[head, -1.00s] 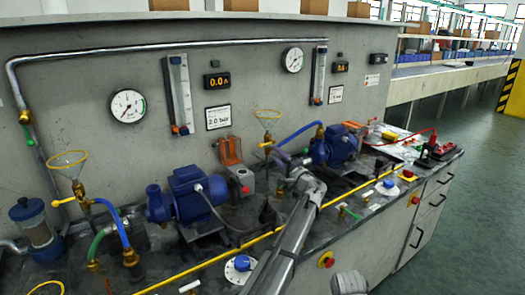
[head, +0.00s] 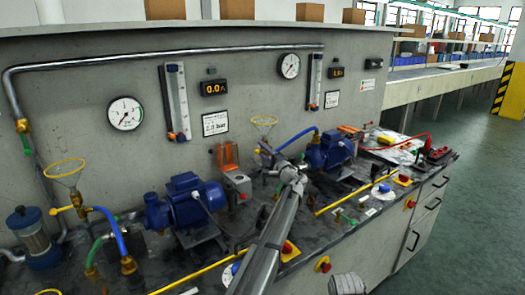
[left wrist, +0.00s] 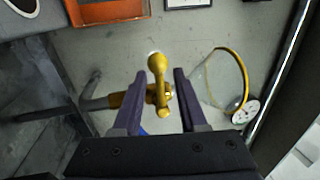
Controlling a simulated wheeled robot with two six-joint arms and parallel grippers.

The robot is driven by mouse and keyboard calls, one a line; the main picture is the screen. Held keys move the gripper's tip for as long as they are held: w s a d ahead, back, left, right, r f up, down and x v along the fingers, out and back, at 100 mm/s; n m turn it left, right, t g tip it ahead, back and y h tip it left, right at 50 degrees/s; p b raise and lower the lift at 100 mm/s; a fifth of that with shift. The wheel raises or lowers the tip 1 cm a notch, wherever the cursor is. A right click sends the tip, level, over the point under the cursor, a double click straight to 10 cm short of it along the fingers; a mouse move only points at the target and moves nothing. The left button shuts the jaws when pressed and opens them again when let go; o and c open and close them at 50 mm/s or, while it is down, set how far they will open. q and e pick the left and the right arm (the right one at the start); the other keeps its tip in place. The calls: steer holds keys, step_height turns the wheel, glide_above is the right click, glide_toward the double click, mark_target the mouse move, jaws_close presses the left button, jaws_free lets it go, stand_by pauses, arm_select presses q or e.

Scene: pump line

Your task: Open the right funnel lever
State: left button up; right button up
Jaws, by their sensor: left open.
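The right funnel (head: 264,121), clear with a yellow rim, stands above a brass valve behind the bench's middle. It also shows in the left wrist view (left wrist: 243,72), right of my fingers. Its yellow lever (left wrist: 157,68) points toward the wrist camera, with its rounded end between my fingertips. My left gripper (head: 264,153) is open at the valve, one finger on each side of the lever; it also shows in the left wrist view (left wrist: 157,72). A gap shows on both sides, so the fingers seem not to touch it. My right gripper is not in view.
A left funnel (head: 66,168) with its own valve stands at the far left. Blue pumps (head: 186,200) (head: 330,151) flank the right funnel. An orange-topped grey box (head: 237,181) is just left of my gripper. The panel wall (head: 150,160) rises close behind.

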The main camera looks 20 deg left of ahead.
arm_select(q)
jaws_close()
stand_by(1.4)
